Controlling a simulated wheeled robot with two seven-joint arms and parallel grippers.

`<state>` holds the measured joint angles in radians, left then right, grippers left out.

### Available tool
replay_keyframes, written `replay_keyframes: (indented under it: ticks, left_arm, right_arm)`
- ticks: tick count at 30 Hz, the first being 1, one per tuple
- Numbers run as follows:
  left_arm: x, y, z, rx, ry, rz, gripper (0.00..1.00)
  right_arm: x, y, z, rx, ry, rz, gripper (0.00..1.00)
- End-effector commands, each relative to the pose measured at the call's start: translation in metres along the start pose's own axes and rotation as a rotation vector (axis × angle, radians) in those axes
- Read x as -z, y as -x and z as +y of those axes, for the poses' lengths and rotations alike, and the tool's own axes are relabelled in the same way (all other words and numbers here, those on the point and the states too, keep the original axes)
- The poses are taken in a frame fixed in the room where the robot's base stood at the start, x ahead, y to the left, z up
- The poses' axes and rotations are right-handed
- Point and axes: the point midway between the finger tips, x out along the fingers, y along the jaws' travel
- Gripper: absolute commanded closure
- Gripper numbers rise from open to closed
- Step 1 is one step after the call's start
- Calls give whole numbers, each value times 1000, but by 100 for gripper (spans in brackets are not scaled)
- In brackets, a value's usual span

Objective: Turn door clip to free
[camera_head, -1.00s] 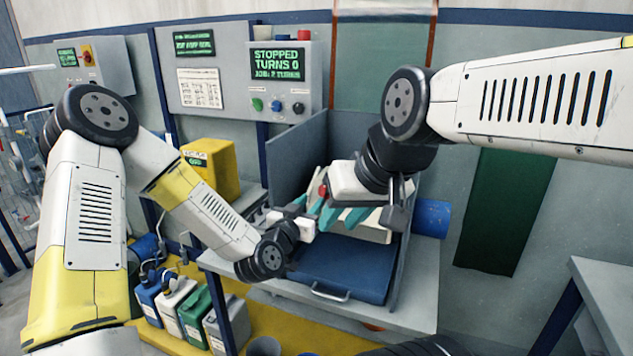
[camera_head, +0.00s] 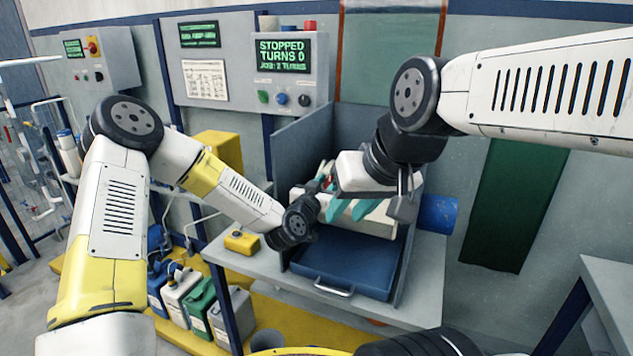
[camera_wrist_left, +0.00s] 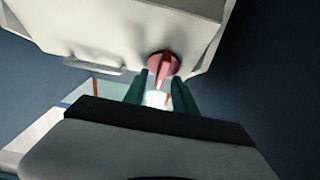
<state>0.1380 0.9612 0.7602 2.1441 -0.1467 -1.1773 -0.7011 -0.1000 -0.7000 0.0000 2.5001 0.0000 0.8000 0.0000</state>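The red door clip (camera_wrist_left: 164,68) is a small knob with a narrow handle on the pale box-like body (camera_wrist_left: 120,28), seen in the left wrist view. My left gripper (camera_wrist_left: 160,85) has its two teal fingers apart, one on either side of the handle's lower end; contact cannot be told.
A blue tray (camera_head: 345,268) with a metal handle lies below, between grey side panels (camera_head: 305,150). A yellow block (camera_head: 242,241) sits on the bench's left. Several jugs (camera_head: 200,305) stand lower left.

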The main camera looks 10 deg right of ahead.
Motion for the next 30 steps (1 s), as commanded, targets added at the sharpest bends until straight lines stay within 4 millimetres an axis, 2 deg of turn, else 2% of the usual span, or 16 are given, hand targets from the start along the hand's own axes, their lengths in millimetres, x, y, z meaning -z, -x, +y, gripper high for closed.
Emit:
replay_keyframes:
  ticks: [1,6,20,30]
  left_arm:
    - [0,0,0,0,0,0,67]
    - [0,0,0,0,0,0,100]
    - [0,0,1,20,37,1,100]
    - [0,0,0,133,233,1,100]
  right_arm:
    - [0,0,0,0,0,0,67]
    - [0,0,0,0,0,0,67]
    - [0,0,0,0,0,0,67]
    - [0,0,0,0,0,0,67]
